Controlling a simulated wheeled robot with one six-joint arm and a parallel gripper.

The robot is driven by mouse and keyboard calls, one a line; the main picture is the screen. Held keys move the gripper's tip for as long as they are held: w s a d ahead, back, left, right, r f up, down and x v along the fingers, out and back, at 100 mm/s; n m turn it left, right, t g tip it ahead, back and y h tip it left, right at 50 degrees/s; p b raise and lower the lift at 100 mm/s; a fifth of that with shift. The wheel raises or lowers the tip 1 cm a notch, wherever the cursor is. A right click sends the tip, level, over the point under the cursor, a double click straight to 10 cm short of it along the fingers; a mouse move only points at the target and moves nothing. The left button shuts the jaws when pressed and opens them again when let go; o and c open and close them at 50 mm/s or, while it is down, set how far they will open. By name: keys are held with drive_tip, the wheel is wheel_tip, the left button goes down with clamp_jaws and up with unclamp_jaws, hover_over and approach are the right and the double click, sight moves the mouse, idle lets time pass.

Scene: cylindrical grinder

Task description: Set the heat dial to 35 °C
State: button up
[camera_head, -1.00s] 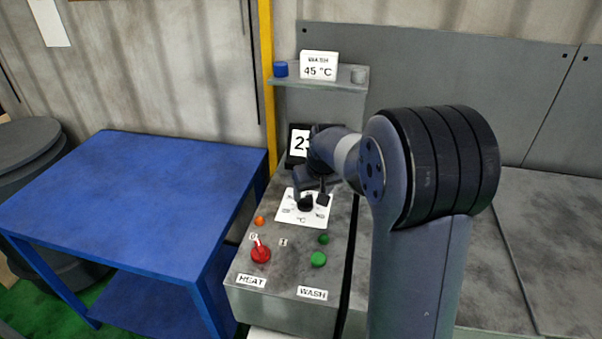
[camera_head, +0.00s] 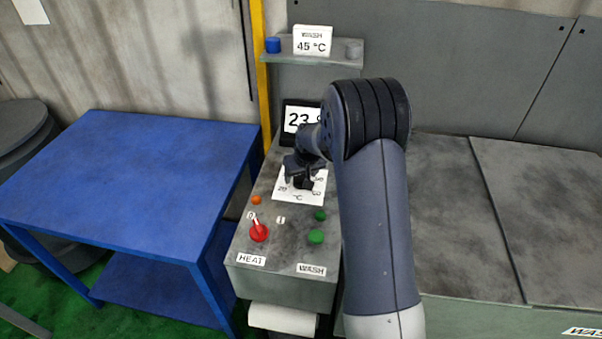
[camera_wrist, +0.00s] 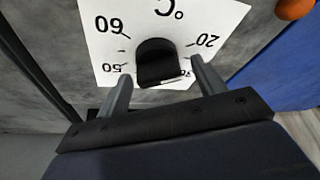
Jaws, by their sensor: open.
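The heat dial is a black knob (camera_wrist: 157,62) on a white scale plate (camera_wrist: 97,35), marked °C with 20, 50 and 60 readable in the wrist view. The scale plate (camera_head: 289,190) also shows in the head view, on top of the grey control box. My gripper (camera_wrist: 160,88) is open, with one finger on each side of the knob. I cannot tell whether the fingers touch it. In the head view my gripper (camera_head: 302,176) hides much of the dial, and the pointer setting cannot be read there.
A display (camera_head: 299,118) behind the dial reads 23, partly covered by my arm. A red HEAT switch (camera_head: 259,232), a green button (camera_head: 316,237) and small lamps sit in front. A sign (camera_head: 313,41) reads WASH 45 °C. A blue table (camera_head: 120,180) stands left.

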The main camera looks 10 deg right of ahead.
drive_tip(key=shift+w+f, duration=0.1)
drive_tip(key=shift+f, duration=0.15)
drive_tip(key=shift+c, duration=0.3)
drive_tip(key=c, duration=0.9)
